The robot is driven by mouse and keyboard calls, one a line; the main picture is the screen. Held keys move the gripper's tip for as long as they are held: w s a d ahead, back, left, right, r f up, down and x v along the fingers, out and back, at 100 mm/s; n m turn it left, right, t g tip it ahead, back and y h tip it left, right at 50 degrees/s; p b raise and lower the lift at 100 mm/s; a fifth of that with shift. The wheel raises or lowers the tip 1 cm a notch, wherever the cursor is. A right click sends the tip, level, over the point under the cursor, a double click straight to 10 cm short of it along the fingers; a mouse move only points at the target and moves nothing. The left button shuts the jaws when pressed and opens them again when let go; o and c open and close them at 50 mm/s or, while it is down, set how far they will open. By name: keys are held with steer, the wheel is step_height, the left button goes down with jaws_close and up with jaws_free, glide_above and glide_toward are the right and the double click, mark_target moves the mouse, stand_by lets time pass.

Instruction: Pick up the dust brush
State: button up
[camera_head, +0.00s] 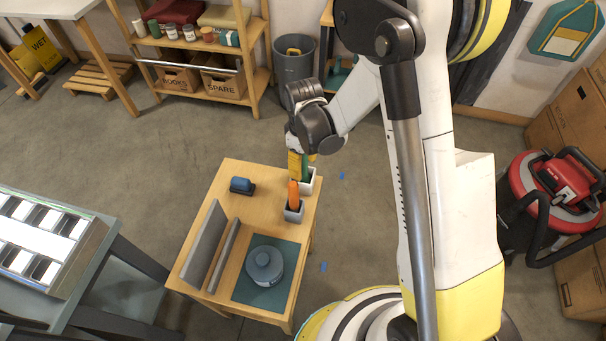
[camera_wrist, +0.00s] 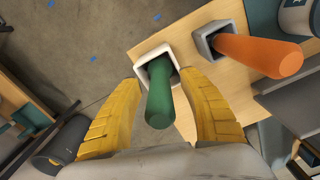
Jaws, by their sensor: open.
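A green handle (camera_wrist: 159,105) stands upright in a white square holder (camera_wrist: 150,57) on the small wooden table. The holder also shows in the head view (camera_head: 307,184). Whatever the handle belongs to is hidden inside, so I cannot tell for sure that it is the dust brush. My gripper (camera_wrist: 159,78) is open, with its yellow fingers on either side of the green handle. In the head view my gripper (camera_head: 297,164) points down over the table's far right corner. An orange handle (camera_wrist: 258,54) stands close by in a grey holder (camera_wrist: 212,38).
The wooden table (camera_head: 213,218) also bears a blue block with a dark underside (camera_head: 242,186), grey upright panels (camera_head: 205,245) and a round grey container (camera_head: 264,266) on a teal mat (camera_head: 286,286). A grey bench (camera_head: 85,275) stands left. Floor beyond the table is clear.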

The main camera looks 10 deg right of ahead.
jaws_close()
step_height(320, 180, up, 10)
steer(key=p, duration=0.4)
steer(key=shift+p, duration=0.3)
